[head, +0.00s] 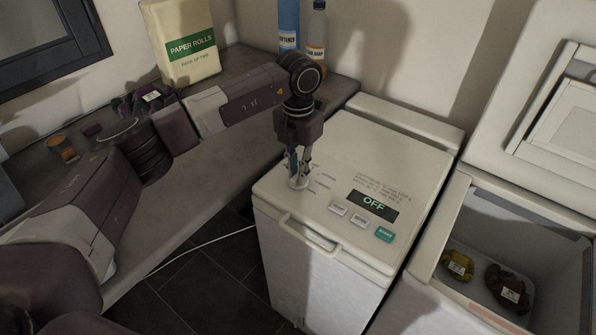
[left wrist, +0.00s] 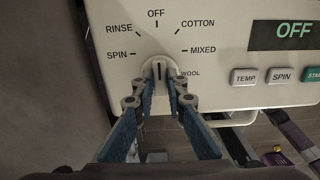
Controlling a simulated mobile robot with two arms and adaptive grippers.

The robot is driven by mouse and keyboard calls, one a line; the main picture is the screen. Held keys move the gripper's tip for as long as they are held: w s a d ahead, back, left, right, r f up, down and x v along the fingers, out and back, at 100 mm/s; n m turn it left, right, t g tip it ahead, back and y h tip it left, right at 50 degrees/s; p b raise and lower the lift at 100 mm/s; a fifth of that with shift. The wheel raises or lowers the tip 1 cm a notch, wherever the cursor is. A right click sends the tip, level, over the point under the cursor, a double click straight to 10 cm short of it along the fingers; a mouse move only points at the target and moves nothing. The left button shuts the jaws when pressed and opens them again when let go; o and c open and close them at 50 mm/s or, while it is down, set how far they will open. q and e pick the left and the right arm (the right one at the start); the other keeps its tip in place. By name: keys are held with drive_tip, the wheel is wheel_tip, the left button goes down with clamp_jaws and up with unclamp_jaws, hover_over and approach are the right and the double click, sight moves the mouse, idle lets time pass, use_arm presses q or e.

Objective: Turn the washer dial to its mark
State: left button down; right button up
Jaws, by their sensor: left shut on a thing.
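The washer (head: 345,180) is a white top-loader with its lid closed, in the middle of the head view. Its round white dial (left wrist: 160,64) sits at the panel's left, with labels SPIN, RINSE, OFF, COTTON, MIXED and WOOL around it. A dark line on the dial stands upright, in line with OFF. The display (left wrist: 285,34) reads OFF. My left gripper (head: 298,178) points down at the dial; its blue-padded fingers are shut on it from both sides, partly hiding its rim. My right gripper is in neither view.
TEMP, SPIN and START buttons lie right of the dial. A grey counter (head: 215,185) at the left carries a paper rolls pack (head: 182,45), bottles (head: 316,35) and small items beside my left arm.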

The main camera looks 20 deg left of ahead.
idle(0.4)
use_arm(q)
drive_tip(key=c, duration=1.9)
unclamp_jaws()
drive_tip(key=shift+c, duration=0.2)
wheel_tip(320, 180, up, 12)
